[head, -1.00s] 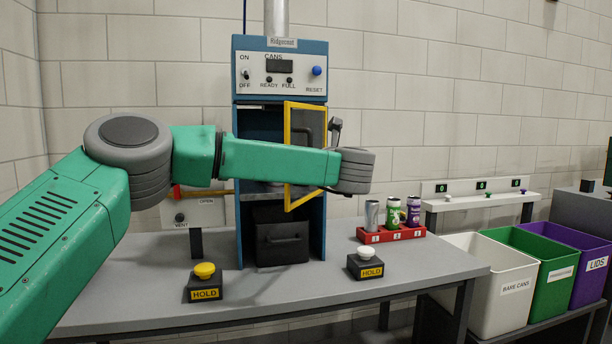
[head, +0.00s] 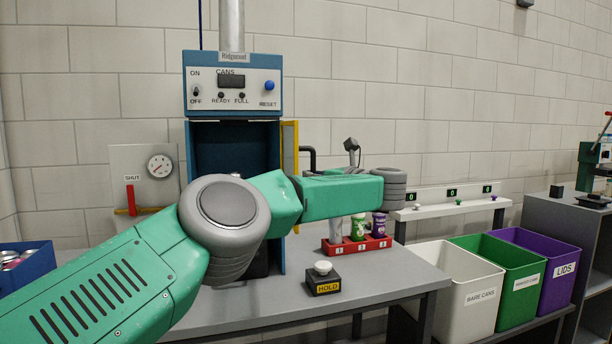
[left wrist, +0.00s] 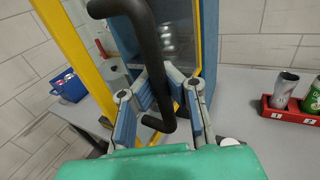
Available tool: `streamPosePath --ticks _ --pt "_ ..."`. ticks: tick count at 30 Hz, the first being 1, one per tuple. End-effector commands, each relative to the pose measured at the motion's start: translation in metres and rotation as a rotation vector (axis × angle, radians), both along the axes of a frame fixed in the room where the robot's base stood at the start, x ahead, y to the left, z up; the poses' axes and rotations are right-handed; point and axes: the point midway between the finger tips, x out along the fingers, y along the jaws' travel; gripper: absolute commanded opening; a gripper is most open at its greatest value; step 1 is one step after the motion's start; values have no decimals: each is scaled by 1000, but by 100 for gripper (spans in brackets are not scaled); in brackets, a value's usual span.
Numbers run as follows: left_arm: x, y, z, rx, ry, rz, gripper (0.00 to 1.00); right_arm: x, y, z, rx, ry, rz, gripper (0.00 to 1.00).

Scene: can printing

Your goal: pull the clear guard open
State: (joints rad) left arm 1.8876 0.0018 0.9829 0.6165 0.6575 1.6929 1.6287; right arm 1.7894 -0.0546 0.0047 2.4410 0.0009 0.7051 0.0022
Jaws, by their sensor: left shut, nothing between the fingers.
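The clear guard has a yellow frame (head: 290,150) and stands swung out from the blue machine's (head: 234,160) dark front opening, seen nearly edge-on in the head view. Its dark bent handle (head: 309,156) sticks out to the right. In the left wrist view the yellow frame (left wrist: 72,55) and black handle (left wrist: 150,60) are close to the camera. My left gripper (head: 351,146) is just right of the handle in the head view. In the left wrist view my left gripper (left wrist: 167,82) is shut and empty, with the handle crossing it; contact is unclear. My right gripper is not in view.
A red rack (head: 358,245) with several cans and a HOLD button (head: 323,280) stand on the grey table. White (head: 458,295), green (head: 520,290) and purple (head: 545,265) bins stand right. A blue bin (head: 28,268) is at far left.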

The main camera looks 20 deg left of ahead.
Motion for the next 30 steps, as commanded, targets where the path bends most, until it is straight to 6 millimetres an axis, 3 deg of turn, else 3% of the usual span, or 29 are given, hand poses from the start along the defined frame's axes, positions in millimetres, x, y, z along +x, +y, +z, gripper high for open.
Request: streamPosePath --ticks 1,19,20,22,23,30 --pt "0 -9 -5 -1 12 -5 0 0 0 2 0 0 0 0" --pt "1 -10 -6 -2 12 11 0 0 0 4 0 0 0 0" --pt "1 -10 -6 -1 11 10 2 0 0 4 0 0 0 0" --pt "1 -10 -6 -1 11 10 27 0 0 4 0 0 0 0" --pt "1 -10 -5 0 10 10 32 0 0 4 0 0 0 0" --pt "3 -1 -5 -4 7 15 32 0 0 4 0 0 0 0"
